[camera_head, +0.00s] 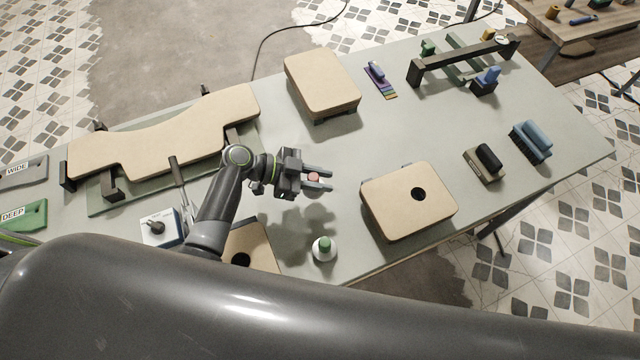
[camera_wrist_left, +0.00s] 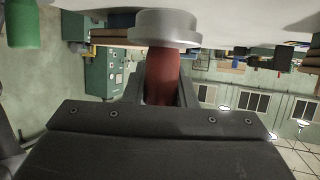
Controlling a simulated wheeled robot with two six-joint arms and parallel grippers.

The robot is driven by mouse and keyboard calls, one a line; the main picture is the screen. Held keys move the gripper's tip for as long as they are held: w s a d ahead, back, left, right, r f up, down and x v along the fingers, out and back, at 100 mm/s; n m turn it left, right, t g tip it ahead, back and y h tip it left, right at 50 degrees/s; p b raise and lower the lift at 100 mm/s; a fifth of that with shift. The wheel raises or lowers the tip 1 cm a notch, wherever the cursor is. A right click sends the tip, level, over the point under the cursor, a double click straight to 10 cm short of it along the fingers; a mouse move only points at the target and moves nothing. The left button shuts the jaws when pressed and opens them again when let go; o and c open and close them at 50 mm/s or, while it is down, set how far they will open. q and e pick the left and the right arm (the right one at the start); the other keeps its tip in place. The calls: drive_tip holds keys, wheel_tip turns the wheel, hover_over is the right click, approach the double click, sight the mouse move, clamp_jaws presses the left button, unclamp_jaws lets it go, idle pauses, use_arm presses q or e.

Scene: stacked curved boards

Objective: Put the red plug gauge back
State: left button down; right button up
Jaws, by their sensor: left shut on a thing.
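My left gripper (camera_head: 318,182) is shut on the red plug gauge (camera_head: 313,177) and holds it above the table, left of a tan board with a dark hole (camera_head: 390,205). In the left wrist view the red body of the plug gauge (camera_wrist_left: 162,80) sits between the fingers, with a wide pale grey disc at its upper end in that picture. A green plug gauge (camera_head: 325,244) with a pale round base stands on the table near the front edge. My right gripper is not in view.
A second tan board (camera_head: 255,240) is partly hidden by my arm. A large curved board (camera_head: 160,138) lies at the left and a stacked tan block (camera_head: 322,80) at the back. Brushes (camera_head: 531,142) stand at the right. The table middle is mostly clear.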

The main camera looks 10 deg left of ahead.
use_arm(q)
wheel_tip(320, 180, down, 3)
drive_tip(key=shift+r+p, duration=0.1)
drive_tip(key=shift+p, duration=0.2)
drive_tip(key=shift+f, duration=0.65)
drive_tip(key=c, duration=1.2)
unclamp_jaws()
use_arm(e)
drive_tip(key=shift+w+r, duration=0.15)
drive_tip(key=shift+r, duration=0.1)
